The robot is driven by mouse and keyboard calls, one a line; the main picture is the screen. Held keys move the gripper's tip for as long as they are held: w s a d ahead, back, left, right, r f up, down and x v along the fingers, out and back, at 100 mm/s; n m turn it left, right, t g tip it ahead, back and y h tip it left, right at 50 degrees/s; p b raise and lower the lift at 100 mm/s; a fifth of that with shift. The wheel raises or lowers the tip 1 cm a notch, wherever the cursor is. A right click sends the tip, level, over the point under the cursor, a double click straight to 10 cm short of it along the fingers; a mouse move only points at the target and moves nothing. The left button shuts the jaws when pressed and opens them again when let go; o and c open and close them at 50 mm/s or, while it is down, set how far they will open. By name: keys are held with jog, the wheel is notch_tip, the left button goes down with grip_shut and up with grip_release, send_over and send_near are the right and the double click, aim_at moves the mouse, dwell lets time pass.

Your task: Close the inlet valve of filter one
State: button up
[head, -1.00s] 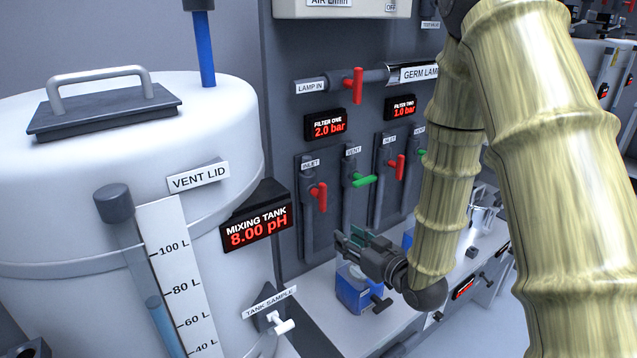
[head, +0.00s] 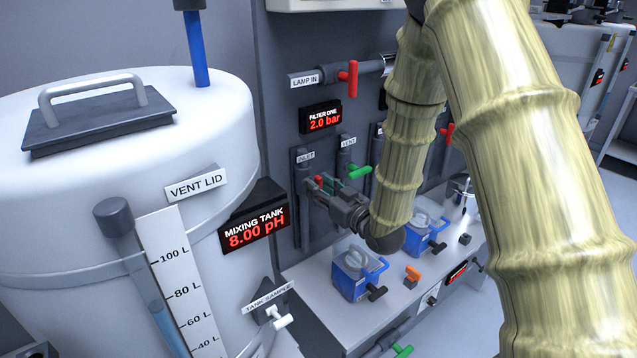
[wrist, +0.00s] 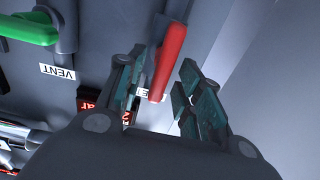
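The filter one inlet valve has a red handle (head: 319,181) on a grey vertical pipe under the INLET label (head: 305,156). In the head view my gripper (head: 322,190) is at this handle and hides most of it. In the wrist view the red handle (wrist: 168,60) lies between the two fingers of my gripper (wrist: 158,92), with a visible gap on the right side. My gripper is open around the handle. The filter one display (head: 320,118) reads 2.0 bar.
The green vent handle (head: 360,171) is just right of the inlet valve and also shows in the wrist view (wrist: 30,28). The mixing tank (head: 90,220) stands at left. Blue-and-clear filter units (head: 350,275) sit on the bench below. A red lamp inlet handle (head: 348,78) is above.

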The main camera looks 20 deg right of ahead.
jog(key=shift+w+a, duration=0.2)
jog(key=shift+w, duration=0.4)
jog(key=shift+c, duration=0.2)
grip_shut()
